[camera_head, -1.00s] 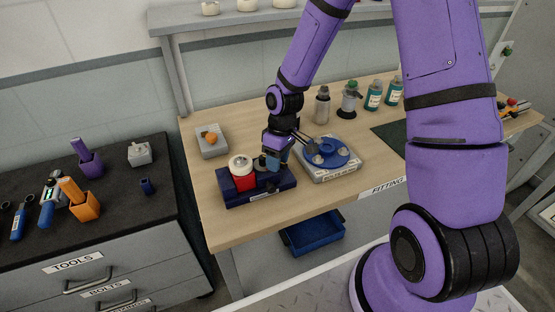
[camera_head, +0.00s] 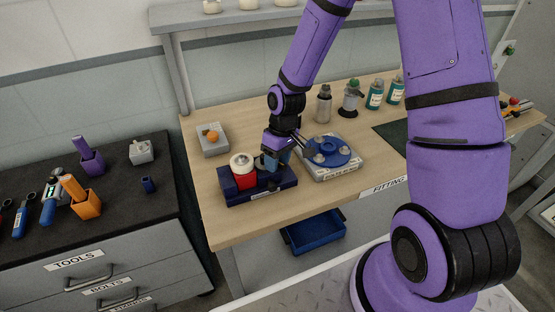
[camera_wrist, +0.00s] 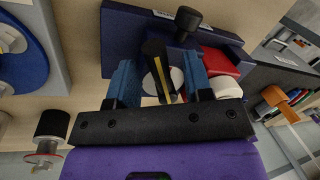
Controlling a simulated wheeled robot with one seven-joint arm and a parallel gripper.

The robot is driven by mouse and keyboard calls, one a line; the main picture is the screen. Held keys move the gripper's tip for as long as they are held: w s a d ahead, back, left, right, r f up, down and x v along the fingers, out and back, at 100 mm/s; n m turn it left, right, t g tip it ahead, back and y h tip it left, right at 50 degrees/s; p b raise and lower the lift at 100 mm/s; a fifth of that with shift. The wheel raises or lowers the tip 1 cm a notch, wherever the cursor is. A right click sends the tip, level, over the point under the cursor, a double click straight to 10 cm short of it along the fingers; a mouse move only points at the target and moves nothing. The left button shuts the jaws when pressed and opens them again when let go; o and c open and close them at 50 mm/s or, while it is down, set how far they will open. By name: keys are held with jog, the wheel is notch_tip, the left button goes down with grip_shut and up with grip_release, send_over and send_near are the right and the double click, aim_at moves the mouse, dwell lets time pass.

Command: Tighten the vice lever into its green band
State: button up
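The vice has a navy base (camera_head: 282,186) on the front left of the bench; the base also shows in the wrist view (camera_wrist: 122,30). On it is a red block (camera_head: 244,181) with a white round part on top; the red block (camera_wrist: 222,62) also shows in the wrist view. My gripper (camera_head: 270,165) is low over the base, right of the red block. In the wrist view my gripper (camera_wrist: 161,75) has its blue fingers apart, either side of a dark bar with a yellow stripe (camera_wrist: 156,62), with gaps visible. A black knob (camera_wrist: 188,18) is beyond it. I see no green band.
A blue round plate on a grey base (camera_head: 350,170) stands close to the right of the vice. Bottles (camera_head: 374,95) stand at the back. A grey block with an orange piece (camera_head: 211,140) is at the left. The bench front is clear.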

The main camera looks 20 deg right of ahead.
jog(key=shift+r, duration=0.1)
notch_tip(320, 180, up, 10)
jog(key=w+d, duration=0.1)
jog(key=d, duration=0.1)
jog(key=shift+r, duration=0.2)
dwell(0.3)
dwell(0.3)
jog(key=s+d+r+m+t+h, duration=0.1)
jog(key=s+d+r+t, duration=0.1)
jog(key=s+r, duration=0.45)
jog(key=s+d+r+m+t+h, duration=0.1)
jog(key=s+r+m, duration=0.15)
jog(key=r, duration=0.75)
jog(key=s+d+r+m+t, duration=0.1)
jog(key=s+r, duration=0.2)
jog(key=s, duration=0.3)
jog(key=s+d+r+m+t, duration=0.1)
jog(key=s+r+t, duration=0.1)
jog(key=s+r, duration=0.2)
jog(key=s, duration=0.3)
jog(key=shift+s+d+r, duration=0.2)
jog(key=shift+d+r, duration=0.05)
jog(key=shift+d, duration=0.1)
